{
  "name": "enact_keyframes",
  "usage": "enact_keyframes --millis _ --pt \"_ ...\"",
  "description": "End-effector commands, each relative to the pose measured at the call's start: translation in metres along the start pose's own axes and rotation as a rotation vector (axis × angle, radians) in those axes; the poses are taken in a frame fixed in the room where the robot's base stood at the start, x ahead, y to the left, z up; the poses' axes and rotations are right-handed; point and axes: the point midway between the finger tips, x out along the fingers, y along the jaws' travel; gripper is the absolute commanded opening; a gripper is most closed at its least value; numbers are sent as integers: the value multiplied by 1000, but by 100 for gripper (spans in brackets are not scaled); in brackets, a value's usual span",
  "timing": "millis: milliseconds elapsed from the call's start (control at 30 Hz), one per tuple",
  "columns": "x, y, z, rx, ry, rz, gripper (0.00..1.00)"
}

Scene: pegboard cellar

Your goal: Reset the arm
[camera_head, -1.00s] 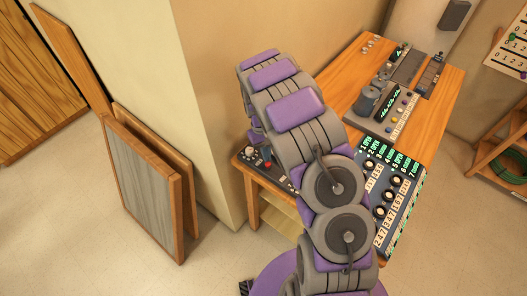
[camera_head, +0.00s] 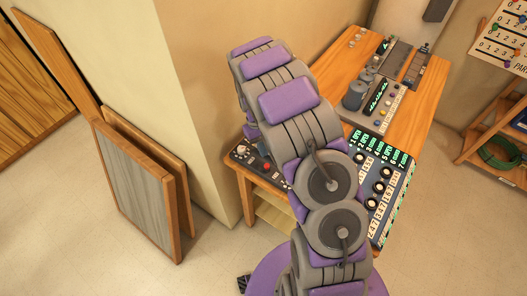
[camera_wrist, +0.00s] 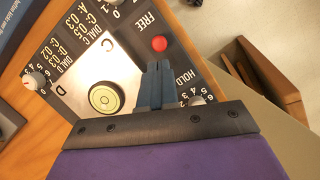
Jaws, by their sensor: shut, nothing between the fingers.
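My arm, purple and grey, rises through the middle of the head view and bends over the left part of the wooden table (camera_head: 408,122); its end is hidden there behind its own links. In the wrist view my gripper (camera_wrist: 156,72) shows as two blue-grey fingers side by side, shut and empty. They are over a dark control panel (camera_wrist: 100,45) with white lettering. A red button (camera_wrist: 159,43) lies just beyond the fingertips. A bubble level (camera_wrist: 106,98) sits left of the fingers, and a white knob (camera_wrist: 36,81) is further left. The same panel shows in the head view (camera_head: 262,163).
A panel with black knobs and green text (camera_head: 378,185) lies at the table's near edge. A grey device with a cylinder (camera_head: 354,95) stands further back. Framed boards (camera_head: 135,190) lean by the wall corner at left. A wooden shelf (camera_head: 492,150) stands at right.

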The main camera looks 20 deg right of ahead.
Motion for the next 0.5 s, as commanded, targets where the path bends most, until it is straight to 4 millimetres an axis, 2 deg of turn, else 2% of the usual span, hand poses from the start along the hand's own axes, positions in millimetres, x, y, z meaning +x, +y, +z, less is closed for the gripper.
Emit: enact_keyframes --millis 33,233,333,500 --pt "-12 -1 1 0 5 1 0" --pt "-48 -3 7 1 5 1 0" --pt "-59 -4 9 0 6 2 0" --pt "-64 -5 10 0 4 2 0"
